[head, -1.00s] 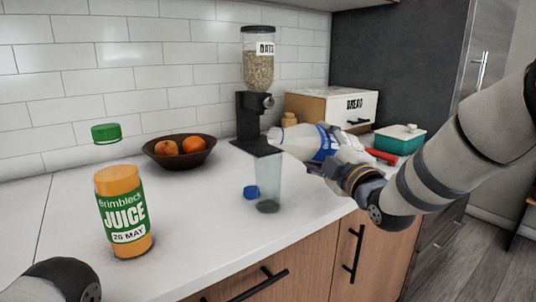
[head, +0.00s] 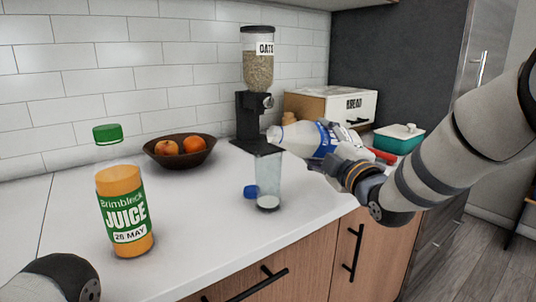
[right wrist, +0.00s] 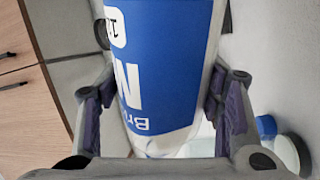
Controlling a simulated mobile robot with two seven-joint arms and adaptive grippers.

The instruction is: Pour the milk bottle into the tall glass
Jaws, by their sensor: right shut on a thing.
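The milk bottle (head: 300,138), white with a blue label, lies tilted nearly on its side in the head view. Its mouth points left, just above the rim of the tall glass (head: 268,180). My right gripper (head: 340,160) is shut on the bottle; in the right wrist view its fingers clasp both sides of the bottle (right wrist: 160,60). The clear glass stands upright on the counter with a little white milk at its bottom. A blue cap (head: 250,192) lies on the counter beside the glass. My left gripper is out of view; only part of that arm shows at the bottom left.
An orange juice bottle (head: 124,210) stands at the left of the white counter (head: 200,235), with a green cap (head: 107,134) above it. Behind are a fruit bowl (head: 160,156), an oats dispenser (head: 250,110), a bread box (head: 330,108) and a teal container (head: 398,140).

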